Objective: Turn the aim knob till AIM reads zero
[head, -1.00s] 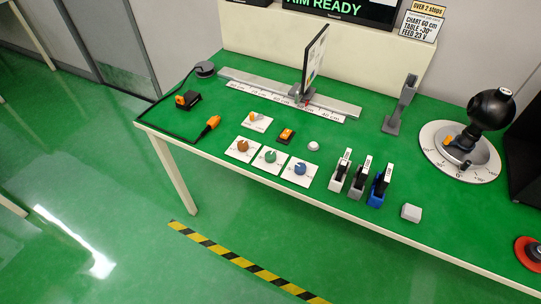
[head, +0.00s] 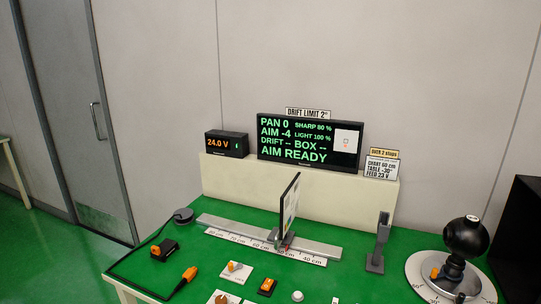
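The black display (head: 310,140) on the cream ledge reads PAN 0, AIM -4, SHARP 80 %, LIGHT 100 %, with dashes for DRIFT and BOX, and AIM READY. A knob with an orange pointer on a white plate (head: 236,271) sits on the green table. Below it, a brown knob (head: 222,299) is cut by the bottom edge, and the other coloured knobs are mostly or wholly out of view. No readable label shows which knob is the aim knob. Neither of my grippers is in view.
A supply box (head: 227,144) reads 24.0 V. An upright chart panel (head: 289,212) stands on a scaled rail (head: 325,249). A grey post (head: 378,245) and a black ball-topped device on a dial (head: 466,240) stand to the right. A black cable with an orange plug (head: 189,274) lies left.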

